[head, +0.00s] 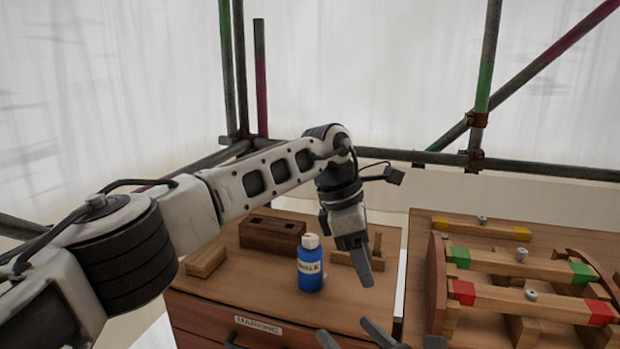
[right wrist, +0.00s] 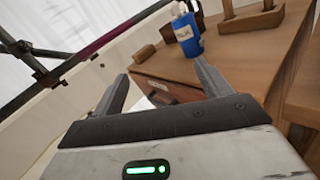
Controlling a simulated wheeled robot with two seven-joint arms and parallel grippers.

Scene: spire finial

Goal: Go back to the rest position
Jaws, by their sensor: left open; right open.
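My left gripper (head: 367,264) hangs with its fingers pointing down over the right part of the wooden cabinet top (head: 270,285). It is open, and I see nothing between its fingers. My right gripper (head: 352,335) shows only its fingers at the bottom edge of the head view, in front of the cabinet. In the right wrist view its two fingers (right wrist: 160,75) are spread apart with nothing held between them. A blue bottle with a white cap (head: 311,265) stands upright on the cabinet top, left of my left gripper and apart from it.
A wooden block with slots (head: 270,234), a smaller block (head: 206,261) and a wooden stand (head: 350,258) are on the cabinet. Scaffold poles (head: 486,80) and white sheeting are behind.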

